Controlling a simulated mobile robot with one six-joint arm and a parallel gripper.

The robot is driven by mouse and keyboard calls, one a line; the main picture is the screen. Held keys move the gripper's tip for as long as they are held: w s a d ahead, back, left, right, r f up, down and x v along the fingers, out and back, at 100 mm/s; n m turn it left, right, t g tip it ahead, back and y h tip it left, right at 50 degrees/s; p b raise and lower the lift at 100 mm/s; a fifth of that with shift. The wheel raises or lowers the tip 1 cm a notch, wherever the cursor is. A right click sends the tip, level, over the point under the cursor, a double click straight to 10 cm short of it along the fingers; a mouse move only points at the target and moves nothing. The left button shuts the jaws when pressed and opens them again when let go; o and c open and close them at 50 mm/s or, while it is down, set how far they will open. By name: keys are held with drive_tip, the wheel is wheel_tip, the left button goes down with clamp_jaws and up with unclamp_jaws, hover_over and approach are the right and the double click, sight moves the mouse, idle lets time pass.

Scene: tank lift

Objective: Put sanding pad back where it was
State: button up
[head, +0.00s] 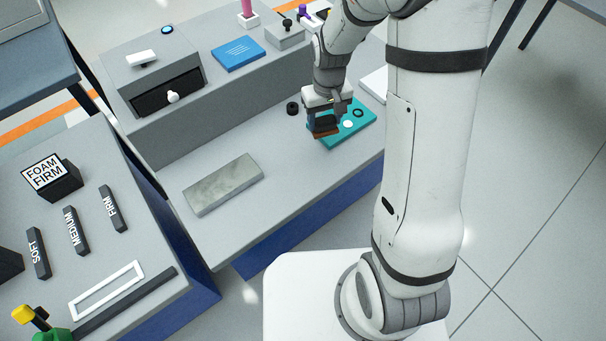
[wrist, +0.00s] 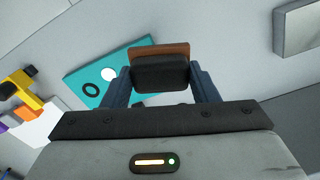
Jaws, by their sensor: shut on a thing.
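My gripper (head: 327,110) is shut on the sanding pad (head: 325,126), a dark block with a brown underside. In the wrist view the pad (wrist: 160,75) sits between the two fingers of my gripper (wrist: 160,82), its brown edge (wrist: 158,50) facing away. The pad is over or beside the left part of a teal board (head: 360,118). The board also shows in the wrist view (wrist: 88,72), with a black ring and a white disc on it. I cannot tell whether the pad touches the board or the bench.
A grey slab (head: 223,184) lies on the bench to the left. A small black knob (head: 292,108) stands beside the teal board. A grey drawer box (head: 155,75) and a blue booklet (head: 238,54) are on the raised shelf behind. The bench between slab and board is clear.

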drive_tip(key=s+a+r+n+b, duration=0.2)
drive_tip(key=s+a+n+b, duration=0.2)
drive_tip(key=s+a+b, duration=0.15)
drive_tip(key=f, duration=0.6)
drive_tip(key=s+f, duration=0.1)
drive_tip(key=f, duration=0.2)
drive_tip(key=shift+a+f, duration=0.2)
drive_tip(key=shift+f, duration=0.2)
drive_tip(key=shift+f, duration=0.1)
drive_tip(key=shift+f, duration=0.15)
drive_tip(key=o, duration=1.1)
